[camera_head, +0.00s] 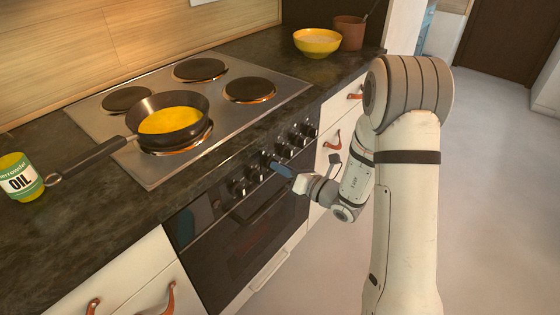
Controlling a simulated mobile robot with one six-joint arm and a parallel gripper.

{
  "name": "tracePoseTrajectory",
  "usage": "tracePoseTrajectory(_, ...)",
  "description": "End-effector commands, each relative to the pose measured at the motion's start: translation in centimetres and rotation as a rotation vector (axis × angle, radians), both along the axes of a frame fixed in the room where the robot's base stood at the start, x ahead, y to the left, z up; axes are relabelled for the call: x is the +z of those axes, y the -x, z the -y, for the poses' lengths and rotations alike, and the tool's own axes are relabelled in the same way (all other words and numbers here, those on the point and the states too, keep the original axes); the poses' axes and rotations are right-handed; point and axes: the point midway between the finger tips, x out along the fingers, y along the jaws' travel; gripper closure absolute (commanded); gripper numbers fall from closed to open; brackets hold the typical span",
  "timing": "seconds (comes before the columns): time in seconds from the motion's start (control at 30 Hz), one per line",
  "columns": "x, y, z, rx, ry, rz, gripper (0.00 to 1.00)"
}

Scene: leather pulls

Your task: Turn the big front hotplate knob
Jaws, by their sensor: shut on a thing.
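A row of several black knobs (285,150) runs along the oven's front panel, below the steel hob. My gripper (275,165) reaches in from the right and is shut on a dark knob near the middle of the row. The gripper's blue-grey fingers cover most of this knob, so its angle cannot be told. The front hotplate (178,149) under the frying pan is mostly hidden. The pan (209,104) is dark and holds something yellow.
Three other hotplates are bare, one at the front right (250,89). The pan's handle (90,159) points left over the counter, near an oil container (20,177). A yellow bowl (317,42) and a brown pot (350,32) stand at the back right. The floor at right is clear.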

Motion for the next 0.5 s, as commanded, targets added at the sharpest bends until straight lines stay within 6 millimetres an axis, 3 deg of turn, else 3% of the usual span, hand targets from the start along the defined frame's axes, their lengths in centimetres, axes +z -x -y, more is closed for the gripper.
tracePoseTrajectory(0.5, 0.03, -0.19, 0.31, -0.008, -0.222, -0.286, 1.00)
